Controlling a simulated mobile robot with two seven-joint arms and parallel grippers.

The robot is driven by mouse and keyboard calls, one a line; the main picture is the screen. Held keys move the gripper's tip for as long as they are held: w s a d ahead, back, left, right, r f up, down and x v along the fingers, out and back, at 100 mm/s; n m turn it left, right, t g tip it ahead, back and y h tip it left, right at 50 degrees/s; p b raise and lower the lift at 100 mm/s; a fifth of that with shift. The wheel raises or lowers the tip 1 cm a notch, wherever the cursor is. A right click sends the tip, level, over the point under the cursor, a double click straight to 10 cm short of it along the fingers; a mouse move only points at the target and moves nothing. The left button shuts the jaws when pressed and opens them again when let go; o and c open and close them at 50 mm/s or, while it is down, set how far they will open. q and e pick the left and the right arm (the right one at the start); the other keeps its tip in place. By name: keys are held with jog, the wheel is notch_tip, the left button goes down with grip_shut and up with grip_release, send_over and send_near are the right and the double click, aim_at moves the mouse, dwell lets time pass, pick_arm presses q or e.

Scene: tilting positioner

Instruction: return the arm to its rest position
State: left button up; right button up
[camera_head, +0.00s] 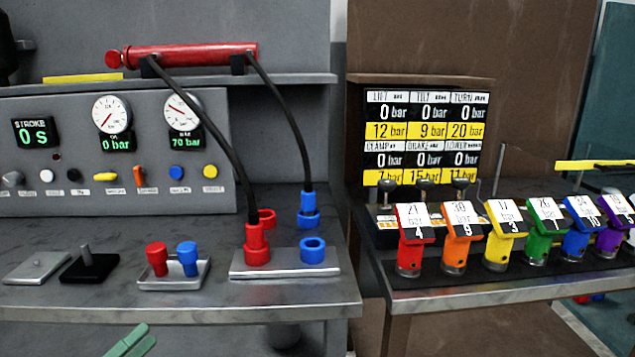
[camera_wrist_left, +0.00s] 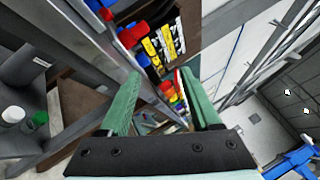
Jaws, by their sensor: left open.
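My left gripper (camera_head: 132,340) shows only by its green fingers at the bottom edge of the head view, low in front of the left bench. In the left wrist view its two green fingers (camera_wrist_left: 160,76) stand apart with nothing held between them. My left arm itself is mostly out of the head view. My right gripper is in neither view.
The grey bench (camera_head: 190,297) carries a tray with red and blue caps (camera_head: 173,268) and hose couplings (camera_head: 258,243). Several coloured tagged handles (camera_head: 498,250) stand on the right bench. A red cylinder (camera_head: 190,54) lies on the shelf above.

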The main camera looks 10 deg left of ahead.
pick_arm(q)
jog(key=s+d+f+n+g+y, duration=0.1)
jog(key=d+f+n+g+y, duration=0.2)
jog(key=f+n, duration=0.6)
jog(key=d+f+n+y, duration=0.2)
jog(key=f+n+y, duration=0.2)
jog(key=f+n, duration=0.45)
jog(key=s+d+f+n+g+h, duration=0.1)
jog(key=s+d+f+n+g, duration=0.35)
jog(key=d+f, duration=0.35)
jog(key=s+d+f+n+g+h, duration=0.1)
jog(key=s+d+f+n+g, duration=0.2)
jog(key=s+d+f, duration=0.45)
jog(key=a+r+p, duration=0.3)
jog(key=r+p, duration=0.9)
jog(key=p, duration=0.1)
jog(key=shift+w+r+n+t+y, duration=0.25)
jog(key=shift+w+n+t+y, duration=0.05)
jog(key=shift+t+y, duration=0.1)
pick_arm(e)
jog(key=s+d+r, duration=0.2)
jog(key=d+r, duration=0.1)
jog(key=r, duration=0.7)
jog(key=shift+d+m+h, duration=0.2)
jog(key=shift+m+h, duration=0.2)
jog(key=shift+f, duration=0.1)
